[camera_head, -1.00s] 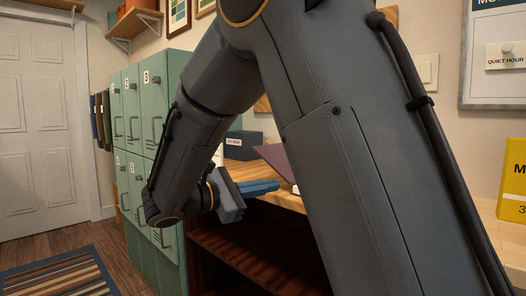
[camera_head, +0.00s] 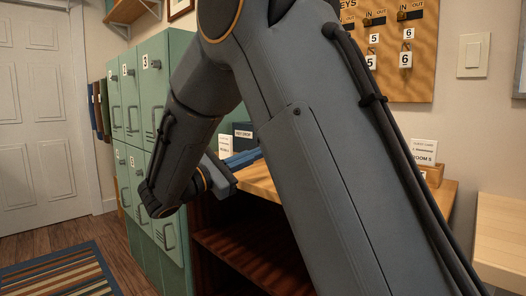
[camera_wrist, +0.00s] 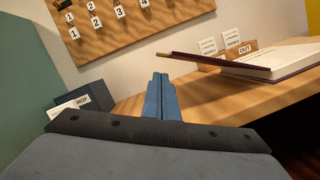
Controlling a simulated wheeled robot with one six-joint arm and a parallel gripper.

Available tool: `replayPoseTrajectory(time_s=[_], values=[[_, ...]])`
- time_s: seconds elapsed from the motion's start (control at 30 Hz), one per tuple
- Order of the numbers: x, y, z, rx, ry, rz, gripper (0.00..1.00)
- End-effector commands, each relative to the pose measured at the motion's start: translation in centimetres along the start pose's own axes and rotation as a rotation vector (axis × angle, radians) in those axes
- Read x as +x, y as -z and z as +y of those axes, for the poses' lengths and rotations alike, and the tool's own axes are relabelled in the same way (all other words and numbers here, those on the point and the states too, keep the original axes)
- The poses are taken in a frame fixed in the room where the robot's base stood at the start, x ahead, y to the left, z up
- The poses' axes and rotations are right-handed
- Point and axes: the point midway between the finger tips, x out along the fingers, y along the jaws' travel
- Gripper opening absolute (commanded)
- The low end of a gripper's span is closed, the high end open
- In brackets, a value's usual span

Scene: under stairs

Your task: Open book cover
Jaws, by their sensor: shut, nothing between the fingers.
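The book (camera_wrist: 280,60) lies on the wooden counter at the right of the wrist view, with white pages exposed above a dark maroon lower edge. Its maroon cover (camera_wrist: 190,58) shows nearly edge-on as a thin strip reaching left from the page block; whether it rests on the counter is unclear. In the head view my gripper (camera_head: 243,159) is over the counter's left end; the arm hides the book there.
The counter (camera_head: 262,183) has an open shelf below. A dark drop box (camera_wrist: 82,97) stands at its left, beside green lockers (camera_head: 150,100). A key board (camera_wrist: 110,25) hangs on the wall. Small cards in a wooden holder (camera_wrist: 225,48) stand behind the book.

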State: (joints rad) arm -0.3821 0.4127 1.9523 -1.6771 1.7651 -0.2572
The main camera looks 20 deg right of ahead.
Motion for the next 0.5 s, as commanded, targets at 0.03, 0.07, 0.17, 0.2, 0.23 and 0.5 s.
replayPoseTrajectory(time_s=[0.03,0.07,0.17,0.2,0.23,0.5], values=[[1.0,0.0,-0.2,-0.001,0.006,-0.002,0.00],[1.5,0.0,-0.2,-0.001,0.006,-0.003,0.00],[3.3,0.0,-0.3,0.000,0.009,-0.004,0.00],[4.1,0.0,-0.3,0.000,0.008,-0.004,0.00],[4.6,-0.1,-0.3,0.000,0.008,-0.005,0.00],[8.2,0.0,-0.2,-0.001,0.004,-0.001,0.00]])
